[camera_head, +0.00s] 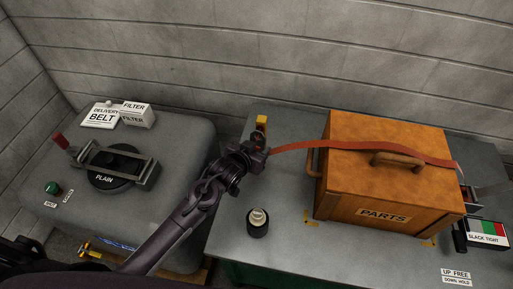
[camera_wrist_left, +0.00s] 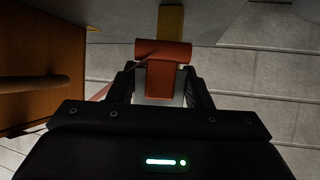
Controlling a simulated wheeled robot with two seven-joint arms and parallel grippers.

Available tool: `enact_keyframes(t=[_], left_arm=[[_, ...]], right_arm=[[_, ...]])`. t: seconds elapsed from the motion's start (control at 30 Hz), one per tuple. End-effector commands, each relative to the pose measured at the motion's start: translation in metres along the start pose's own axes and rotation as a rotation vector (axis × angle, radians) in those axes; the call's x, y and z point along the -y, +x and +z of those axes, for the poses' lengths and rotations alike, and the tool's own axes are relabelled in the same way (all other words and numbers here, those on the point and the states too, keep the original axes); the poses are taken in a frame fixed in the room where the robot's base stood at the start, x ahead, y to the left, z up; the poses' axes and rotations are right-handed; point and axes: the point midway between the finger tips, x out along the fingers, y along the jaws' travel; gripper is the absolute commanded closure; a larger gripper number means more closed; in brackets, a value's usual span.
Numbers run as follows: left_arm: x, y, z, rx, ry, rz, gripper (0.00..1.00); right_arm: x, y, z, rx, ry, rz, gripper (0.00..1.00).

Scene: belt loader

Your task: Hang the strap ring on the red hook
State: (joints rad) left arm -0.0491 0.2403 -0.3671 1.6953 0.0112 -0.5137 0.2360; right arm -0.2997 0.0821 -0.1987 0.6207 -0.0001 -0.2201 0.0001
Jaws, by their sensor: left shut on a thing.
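My left gripper (camera_head: 261,151) is at the back left of the orange-brown box, by a yellow block (camera_head: 261,122), and is shut on the strap end. The red-orange strap (camera_head: 340,143) runs from the gripper over the box top and down its right side. In the left wrist view a red T-shaped piece (camera_wrist_left: 163,50) shows between and beyond the fingertips (camera_wrist_left: 163,82), in front of a yellow piece (camera_wrist_left: 171,20). I cannot tell whether this piece is the strap's end or the red hook. The ring's outline is not clear. My right gripper is out of view.
The PARTS box (camera_head: 340,195) with its handle stands on the grey table (camera_head: 285,245). A SLACK/TIGHT indicator (camera_head: 486,236) is at the right. A grey machine (camera_head: 185,150) is at the left; a block wall is behind.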

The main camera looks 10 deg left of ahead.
Motion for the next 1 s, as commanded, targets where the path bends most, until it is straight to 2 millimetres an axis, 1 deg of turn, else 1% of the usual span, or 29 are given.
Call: enact_keyframes(t=[0.33, 0.37, 0.5, 0.53, 0.57, 0.87, 1.0], left_arm=[[0.0, 0.0, 0.0, -0.001, 0.0, 0.0, 0.75], [0.0, 0.0, 0.0, -0.001, 0.0, 0.0, 0.54], [0.0, 0.0, 0.0, -0.001, 0.0, 0.0, 0.35], [0.0, 0.0, 0.0, 0.0, 0.0, 0.0, 0.31], [0.0, 0.0, 0.0, 0.0, 0.0, 0.0, 0.3], [0.0, -0.002, 0.001, 0.001, 0.0, 0.0, 0.3], [0.0, -0.017, 0.002, 0.001, 0.001, -0.001, 0.3]], right_arm=[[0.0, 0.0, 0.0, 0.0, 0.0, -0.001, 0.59], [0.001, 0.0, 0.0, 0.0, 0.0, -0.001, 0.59], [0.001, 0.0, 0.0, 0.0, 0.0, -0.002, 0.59], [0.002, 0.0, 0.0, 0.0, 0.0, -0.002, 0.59], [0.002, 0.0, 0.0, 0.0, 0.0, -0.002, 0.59], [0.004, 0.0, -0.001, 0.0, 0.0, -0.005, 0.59], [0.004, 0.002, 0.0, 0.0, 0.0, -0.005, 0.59]])
